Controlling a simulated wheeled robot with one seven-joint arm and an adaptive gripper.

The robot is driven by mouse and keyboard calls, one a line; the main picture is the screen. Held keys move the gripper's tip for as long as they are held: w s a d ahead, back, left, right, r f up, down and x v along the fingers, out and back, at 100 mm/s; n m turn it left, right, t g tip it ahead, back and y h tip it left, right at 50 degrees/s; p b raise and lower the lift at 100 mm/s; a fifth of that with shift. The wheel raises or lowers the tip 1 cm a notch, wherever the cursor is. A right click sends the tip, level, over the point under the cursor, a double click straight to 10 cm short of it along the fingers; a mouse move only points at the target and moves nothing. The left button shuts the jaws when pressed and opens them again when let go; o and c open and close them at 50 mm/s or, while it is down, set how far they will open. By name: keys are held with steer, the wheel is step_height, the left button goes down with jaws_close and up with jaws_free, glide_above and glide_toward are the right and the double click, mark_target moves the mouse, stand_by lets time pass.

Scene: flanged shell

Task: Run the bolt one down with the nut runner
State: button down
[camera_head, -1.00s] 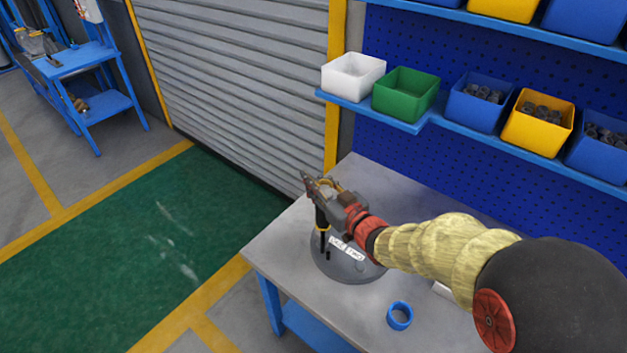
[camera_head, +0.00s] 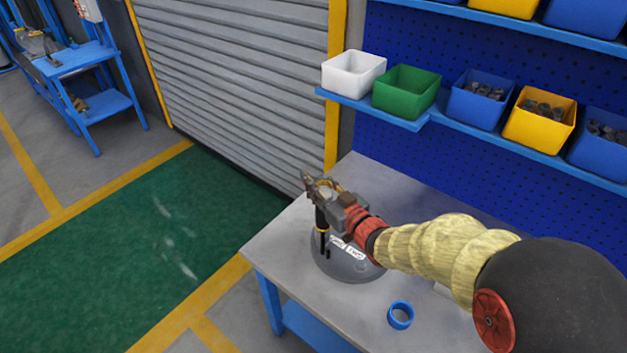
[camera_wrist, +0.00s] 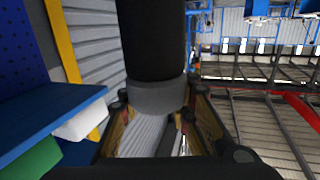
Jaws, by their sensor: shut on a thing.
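My gripper (camera_head: 325,190) is shut on the nut runner (camera_head: 321,218), a dark upright tool with a yellow band. In the wrist view the nut runner (camera_wrist: 155,50) shows as a black cylinder with a grey collar between the fingers. The tool hangs over the left part of the grey round flanged shell (camera_head: 345,268) on the bench. White labels lie on the shell; one seems to read "TWO", the other is partly covered. A dark bolt-like stub stands beside the tool's lower end. Whether the tool touches bolt one cannot be told.
A blue ring (camera_head: 400,314) lies on the grey bench (camera_head: 285,240) near its front. A white bin (camera_head: 353,72), a green bin (camera_head: 406,92) and several filled bins stand on the blue shelf behind. The bench's left part is clear.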

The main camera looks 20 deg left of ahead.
steer(key=shift+f+b, duration=0.6)
steer(key=shift+f, duration=0.05)
steer(key=shift+s+a+n+g+y+p, duration=0.1)
steer(key=shift+n+g+y+p, duration=0.1)
steer(key=shift+n+g+y, duration=0.2)
steer(key=shift+a+n+g+y+p, duration=0.1)
steer(key=shift+n+g+y+p, duration=0.05)
steer(key=shift+n+g+y, duration=0.2)
stand_by(0.6)
steer(key=shift+f, duration=0.35)
stand_by(1.0)
steer(key=shift+r, duration=0.1)
